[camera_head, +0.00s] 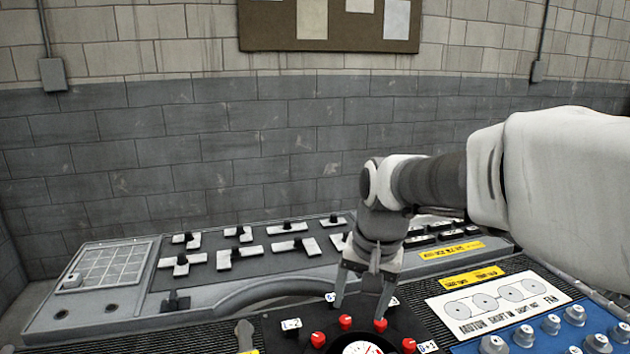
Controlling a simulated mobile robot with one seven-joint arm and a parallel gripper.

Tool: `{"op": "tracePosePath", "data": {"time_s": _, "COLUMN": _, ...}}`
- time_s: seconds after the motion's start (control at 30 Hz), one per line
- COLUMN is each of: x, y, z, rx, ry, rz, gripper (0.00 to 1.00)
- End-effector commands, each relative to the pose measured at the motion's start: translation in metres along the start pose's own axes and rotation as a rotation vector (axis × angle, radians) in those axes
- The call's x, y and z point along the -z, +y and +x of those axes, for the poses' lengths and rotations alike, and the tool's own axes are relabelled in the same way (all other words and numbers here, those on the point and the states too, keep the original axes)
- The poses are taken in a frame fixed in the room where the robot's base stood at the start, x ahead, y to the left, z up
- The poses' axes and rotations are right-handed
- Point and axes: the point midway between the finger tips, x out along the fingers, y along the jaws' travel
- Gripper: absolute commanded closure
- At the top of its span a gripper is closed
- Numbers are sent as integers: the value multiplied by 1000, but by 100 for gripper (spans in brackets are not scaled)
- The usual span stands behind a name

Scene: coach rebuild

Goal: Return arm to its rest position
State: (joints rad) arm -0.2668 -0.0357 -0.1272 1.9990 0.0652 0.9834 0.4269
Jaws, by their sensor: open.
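My arm comes in from the right edge and reaches over the control console. My gripper (361,312) points down, with its two fingers apart and nothing seen between them. Its fingertips are just above or among the red knobs of a black panel at the bottom centre; I cannot tell whether they touch. One red knob (346,322) is beside the left finger and another red knob (380,325) is by the right finger. A round white dial (362,348) is cut off by the bottom edge.
The grey console (210,310) spans the lower picture, with several black and white switches behind my gripper. A blue panel (535,335) with grey knobs lies at the lower right. A brick wall (200,140) with a notice board (330,25) stands behind. The space above the console's left is clear.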

Motion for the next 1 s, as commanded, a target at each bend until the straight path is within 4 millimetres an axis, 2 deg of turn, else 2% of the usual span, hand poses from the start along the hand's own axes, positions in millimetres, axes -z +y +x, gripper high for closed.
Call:
{"op": "tracePosePath", "data": {"time_s": 0.1, "x": -20, "y": 22, "z": -23, "rx": 22, "ry": 55, "rz": -53, "gripper": 27}}
{"op": "tracePosePath", "data": {"time_s": 0.3, "x": -58, "y": 56, "z": -46, "rx": 29, "ry": 146, "rz": -154, "gripper": 27}}
{"op": "tracePosePath", "data": {"time_s": 0.6, "x": -110, "y": 96, "z": -56, "rx": -8, "ry": 277, "rz": -289, "gripper": 27}}
{"op": "tracePosePath", "data": {"time_s": 0.8, "x": -125, "y": 107, "z": -54, "rx": -32, "ry": 315, "rz": -332, "gripper": 27}}
{"op": "tracePosePath", "data": {"time_s": 1.0, "x": -126, "y": 109, "z": -54, "rx": -35, "ry": 317, "rz": -338, "gripper": 27}}
